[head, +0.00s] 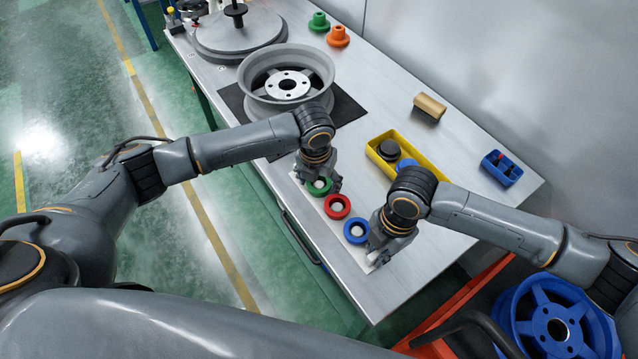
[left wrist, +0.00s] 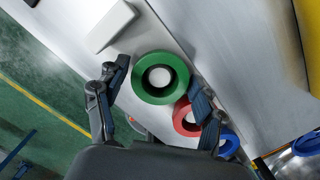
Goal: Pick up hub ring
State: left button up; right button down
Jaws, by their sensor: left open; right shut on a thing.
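Three hub rings lie in a row on a pale strip (head: 352,250) on the bench: a green ring (head: 318,190), a red ring (head: 337,216) and a blue ring (head: 347,236). Each has a pale centre. My left gripper (head: 320,180) is open over the green ring. In the left wrist view the green ring (left wrist: 142,82) shows between and beyond the spread fingers (left wrist: 160,88); the red ring (left wrist: 181,124) is partly behind the right finger, with the blue ring (left wrist: 233,141) beyond. My right gripper (head: 378,248) is shut beside the blue ring; what it grips is hidden.
A grey wheel rim (head: 258,104) sits on a dark mat (head: 348,108). A yellow bin (head: 432,172), a tan cylinder (head: 430,106) and a blue caddy (head: 502,168) stand right of it. Green (head: 319,22) and orange (head: 338,38) flanged parts stand at the back.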

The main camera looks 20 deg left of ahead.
pick_arm(q)
jog(key=c, duration=0.5)
jog(key=shift+c, duration=0.2)
jog(key=shift+r, duration=0.1)
notch_tip(320, 180, up, 17)
dwell(0.7)
pick_arm(e)
jog(key=c, duration=0.8)
grip_release()
jog(key=shift+r, duration=0.15)
